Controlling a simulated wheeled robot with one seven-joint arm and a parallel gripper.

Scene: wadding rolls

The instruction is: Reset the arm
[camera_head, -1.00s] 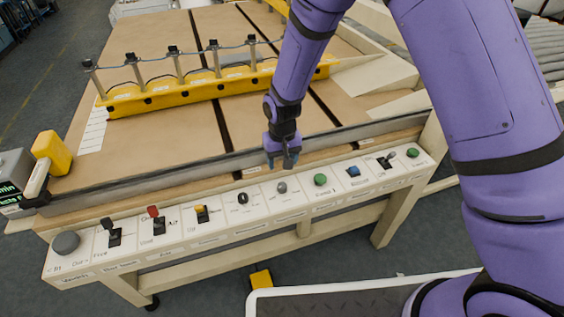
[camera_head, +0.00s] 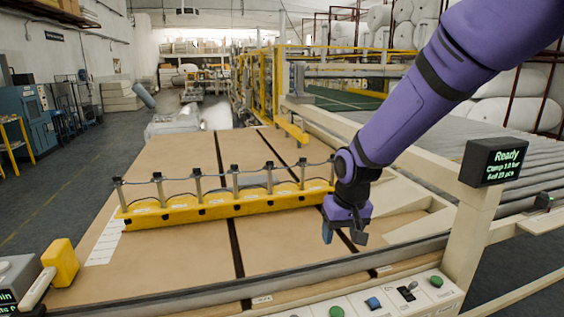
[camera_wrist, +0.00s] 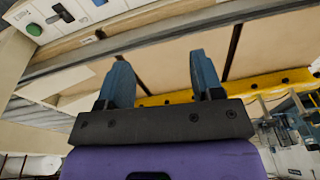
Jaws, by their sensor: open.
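My purple arm reaches in from the upper right of the head view. My gripper (camera_head: 344,234) hangs above the right part of the brown table top (camera_head: 185,253), clear of it. In the wrist view its two blue-grey fingers (camera_wrist: 162,82) stand apart with nothing between them. The control panel (camera_head: 385,300) with its buttons and switch is partly cut off at the bottom of the head view; a corner of it (camera_wrist: 50,15) shows at the upper left of the wrist view.
A yellow bar (camera_head: 230,208) with several upright posts crosses the table. A display post (camera_head: 470,235) reading "Ready" stands at the right, beside a roller conveyor (camera_head: 425,125). A yellow-topped device (camera_head: 60,262) sits at the left edge. White rolls (camera_head: 500,97) are stacked behind.

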